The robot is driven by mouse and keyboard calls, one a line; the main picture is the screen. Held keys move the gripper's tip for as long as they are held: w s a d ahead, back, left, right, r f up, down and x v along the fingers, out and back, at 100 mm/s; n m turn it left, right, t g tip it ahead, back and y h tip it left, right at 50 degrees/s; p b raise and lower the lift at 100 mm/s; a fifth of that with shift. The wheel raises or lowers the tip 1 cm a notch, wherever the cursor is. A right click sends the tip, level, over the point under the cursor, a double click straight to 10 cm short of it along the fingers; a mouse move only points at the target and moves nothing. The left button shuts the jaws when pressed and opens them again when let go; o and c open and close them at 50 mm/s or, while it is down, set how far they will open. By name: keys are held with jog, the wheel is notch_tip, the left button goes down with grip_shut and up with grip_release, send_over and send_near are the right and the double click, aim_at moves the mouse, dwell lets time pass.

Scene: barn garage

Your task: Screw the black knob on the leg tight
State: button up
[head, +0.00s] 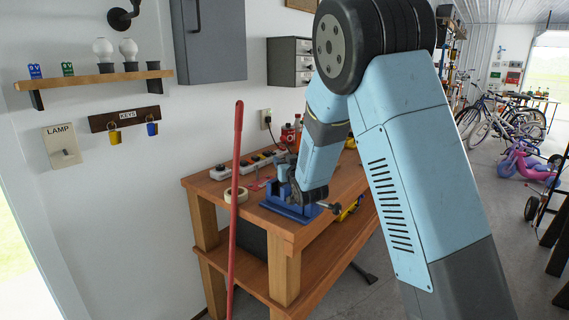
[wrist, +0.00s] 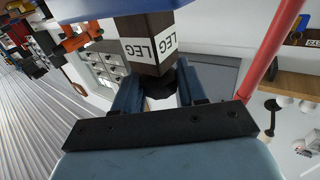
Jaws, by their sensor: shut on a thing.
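The leg (wrist: 148,42) is a dark block with white LEG labels, in the upper middle of the wrist view. The black knob (wrist: 160,86) sits on its end, between the two blue fingers of my gripper (wrist: 158,91). My gripper is shut on the knob, and the fingers cover its sides. A blue vise (head: 290,209) stands on the workbench in the head view, and a blue part shows beyond the leg in the wrist view. In the head view my arm reaches down to the vise, and the leg and knob cannot be made out there.
The wooden workbench (head: 293,236) carries a roll of tape (head: 236,195) and a power strip (head: 222,172) left of the vise. A red pole (head: 235,190) stands upright in front of the bench. A grey cabinet (head: 209,40) hangs on the wall behind.

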jog(key=shift+m+h, duration=0.3)
jog(key=shift+h, duration=0.1)
jog(key=o, duration=1)
jog(key=v, duration=1.4)
jog(key=shift+f, duration=0.25)
jog(key=shift+w+r, duration=0.1)
jog(key=s+d+r+m+g+h, duration=0.15)
jog(key=s+d+r+g, duration=0.25)
jog(key=s+d, duration=0.45)
jog(key=s+d+r+m+g+h, duration=0.15)
jog(key=s+d+r+g, duration=0.25)
jog(key=s+d, duration=0.5)
jog(key=s+d+g, duration=0.1)
jog(key=s, duration=0.4)
jog(key=s+g+h, duration=0.1)
jog(key=s, duration=0.3)
jog(key=s+d+g+h, duration=0.1)
jog(key=s, duration=0.4)
jog(key=shift+s+d+r, duration=0.2)
jog(key=shift+s+d, duration=0.1)
